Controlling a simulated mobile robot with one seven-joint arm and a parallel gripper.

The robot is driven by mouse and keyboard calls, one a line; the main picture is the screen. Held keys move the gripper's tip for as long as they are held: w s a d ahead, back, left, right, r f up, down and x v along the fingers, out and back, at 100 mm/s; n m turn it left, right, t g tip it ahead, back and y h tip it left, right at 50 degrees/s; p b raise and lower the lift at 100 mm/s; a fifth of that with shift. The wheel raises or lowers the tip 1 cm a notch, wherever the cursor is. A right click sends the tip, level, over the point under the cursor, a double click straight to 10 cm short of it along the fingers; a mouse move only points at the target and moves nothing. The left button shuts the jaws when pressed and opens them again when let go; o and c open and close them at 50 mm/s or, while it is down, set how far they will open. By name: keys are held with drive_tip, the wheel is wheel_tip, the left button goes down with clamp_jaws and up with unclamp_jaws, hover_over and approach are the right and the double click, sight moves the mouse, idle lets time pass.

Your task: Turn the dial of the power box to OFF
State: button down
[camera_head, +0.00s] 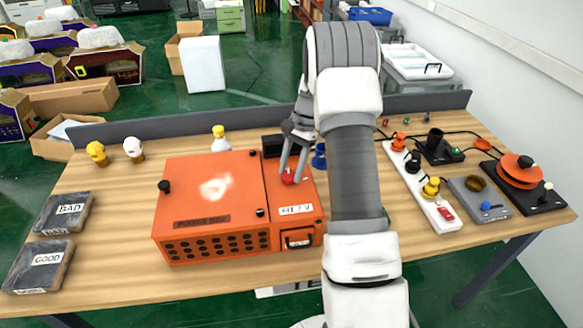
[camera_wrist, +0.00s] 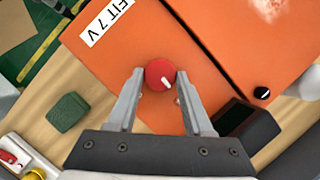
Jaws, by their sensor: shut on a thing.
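The orange power box (camera_head: 205,195) sits on the wooden table, with a narrower section on its right. The red dial (camera_head: 288,177) is on top of that section; it also shows in the wrist view (camera_wrist: 159,71). A white mark on the dial points toward the bottom right in the wrist view. My gripper (camera_head: 292,168) comes down from above, shut on the dial, with one finger on each side of it in the wrist view (camera_wrist: 160,78). A label reading FIT 7 V (camera_head: 296,210) lies in front of the dial. I cannot read any OFF marking.
A white power strip (camera_head: 425,185) and other devices fill the right side.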

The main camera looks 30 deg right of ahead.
drive_tip(key=shift+n, duration=0.4)
drive_tip(key=shift+c, duration=1.5)
unclamp_jaws()
drive_tip(key=v, duration=1.7)
drive_tip(key=shift+w+a+r, duration=0.2)
drive_tip(key=shift+w+r, duration=0.05)
